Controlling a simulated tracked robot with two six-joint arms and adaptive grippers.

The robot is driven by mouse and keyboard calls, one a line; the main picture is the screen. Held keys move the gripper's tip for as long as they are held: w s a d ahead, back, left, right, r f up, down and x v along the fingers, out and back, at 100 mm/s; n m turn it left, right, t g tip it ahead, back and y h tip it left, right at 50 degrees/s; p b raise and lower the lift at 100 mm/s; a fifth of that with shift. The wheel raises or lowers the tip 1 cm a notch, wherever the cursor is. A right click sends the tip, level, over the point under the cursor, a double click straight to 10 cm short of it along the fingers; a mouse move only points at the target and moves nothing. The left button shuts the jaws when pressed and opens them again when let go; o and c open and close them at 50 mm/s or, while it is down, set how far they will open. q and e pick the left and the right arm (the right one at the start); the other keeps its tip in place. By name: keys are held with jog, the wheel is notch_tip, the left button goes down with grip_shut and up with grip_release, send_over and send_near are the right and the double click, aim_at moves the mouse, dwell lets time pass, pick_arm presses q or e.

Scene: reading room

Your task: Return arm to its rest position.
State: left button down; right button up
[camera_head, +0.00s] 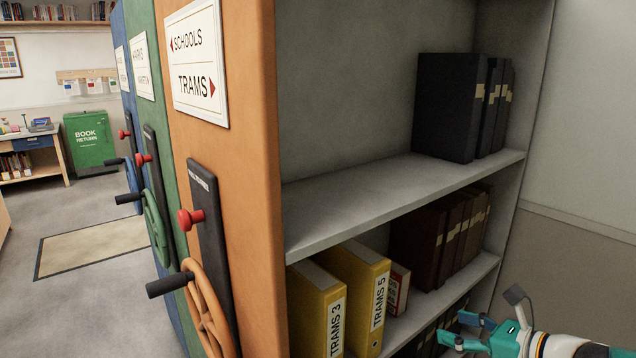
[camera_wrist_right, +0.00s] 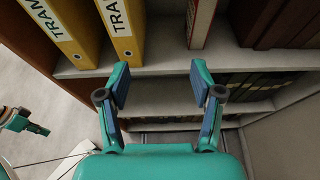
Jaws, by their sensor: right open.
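My right gripper (camera_head: 474,334) is at the lower right of the head view, in front of the shelf unit. In the right wrist view its two teal fingers with blue pads (camera_wrist_right: 161,84) are spread apart with nothing between them. They point at the edge of a shelf board (camera_wrist_right: 165,68), below the yellow binders. A teal part with dark joints (camera_wrist_right: 22,122) at the left edge of the right wrist view looks like part of my left gripper; its jaws cannot be made out. The left arm does not show in the head view.
Yellow binders TRAMS 3 (camera_head: 318,311) and TRAMS 5 (camera_head: 362,296), a red book (camera_head: 397,290) and dark brown binders (camera_head: 417,240) stand on the middle shelf. Black binders (camera_head: 446,108) stand above. Handwheels (camera_head: 208,310) stick out left of the unit. Floor (camera_head: 100,310) is open at left.

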jog(key=s+a+f+n+g, duration=0.25)
jog(key=s+a+f, duration=0.2)
jog(key=f, duration=0.35)
jog(key=s+a+f+n+g, duration=0.1)
jog(key=s+a+f+g, duration=0.2)
jog(key=a+f, duration=0.3)
jog(key=s+a+f+n+g, duration=0.1)
jog(key=s+a+f+g, duration=0.25)
jog(key=f, duration=0.55)
jog(key=s+f+n+g+h, duration=0.1)
jog(key=s+f+n+h, duration=0.3)
jog(key=s+f+n, duration=1.1)
jog(key=s+n, duration=0.1)
jog(key=n, duration=0.5)
jog(key=shift+n+h, duration=0.3)
jog(key=shift+n, duration=0.05)
jog(key=shift+a, duration=0.1)
